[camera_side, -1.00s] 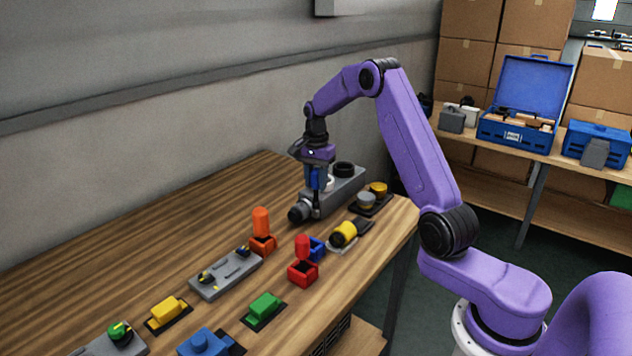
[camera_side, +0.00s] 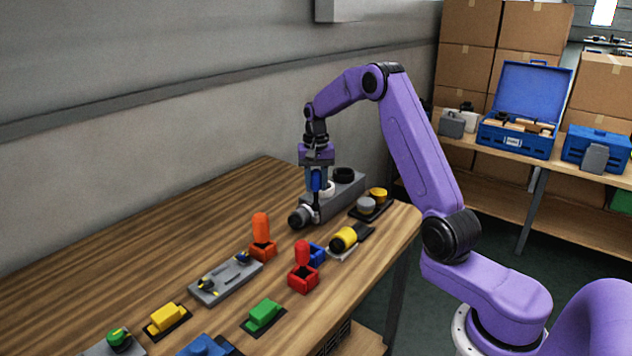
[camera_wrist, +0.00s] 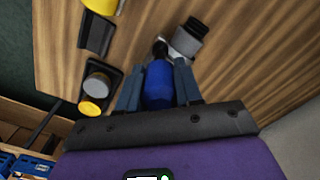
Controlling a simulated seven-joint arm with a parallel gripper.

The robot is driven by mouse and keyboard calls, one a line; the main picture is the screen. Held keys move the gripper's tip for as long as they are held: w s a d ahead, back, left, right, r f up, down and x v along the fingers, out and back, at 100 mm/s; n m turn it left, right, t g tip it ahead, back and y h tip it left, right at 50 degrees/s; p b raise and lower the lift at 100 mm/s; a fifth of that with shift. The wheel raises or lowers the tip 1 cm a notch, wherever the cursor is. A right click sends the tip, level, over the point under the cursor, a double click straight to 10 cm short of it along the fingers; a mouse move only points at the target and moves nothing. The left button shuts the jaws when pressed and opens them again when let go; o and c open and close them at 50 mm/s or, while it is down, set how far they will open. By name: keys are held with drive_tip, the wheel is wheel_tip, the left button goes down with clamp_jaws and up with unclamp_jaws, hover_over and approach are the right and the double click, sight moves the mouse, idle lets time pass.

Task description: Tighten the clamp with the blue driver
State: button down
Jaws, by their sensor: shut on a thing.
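My gripper (camera_side: 317,184) is shut on the blue driver and points down at the far end of the table. The blue driver (camera_wrist: 157,85) sits between the two fingers in the wrist view, with its dark shaft pointing away from the gripper. In the side view the driver's shaft reaches down to the front end of a grey tank unit (camera_side: 345,196). The clamp (camera_wrist: 185,42) appears as a light metal band beside a dark ribbed cap at the driver's tip. I cannot tell whether the tip touches the clamp.
An orange-handled driver stands in an orange holder (camera_side: 263,250), and a red one in a red holder (camera_side: 303,280). An empty-looking blue holder (camera_side: 317,254) is beside it. A yellow-black part (camera_side: 345,238), grey plate (camera_side: 225,278), yellow block (camera_side: 166,317) and green block (camera_side: 263,313) lie nearby.

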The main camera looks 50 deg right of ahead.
drive_tip(key=n, duration=0.4)
drive_tip(key=shift+n, duration=0.3)
drive_tip(key=n, duration=0.8)
drive_tip(key=shift+n, duration=0.3)
drive_tip(key=n, duration=0.4)
drive_tip(key=shift+d, duration=0.1)
drive_tip(key=n, duration=1.3)
drive_tip(key=shift+w+n, duration=0.1)
drive_tip(key=shift+n, duration=0.2)
drive_tip(key=n, duration=0.4)
drive_tip(key=shift+f, duration=0.9)
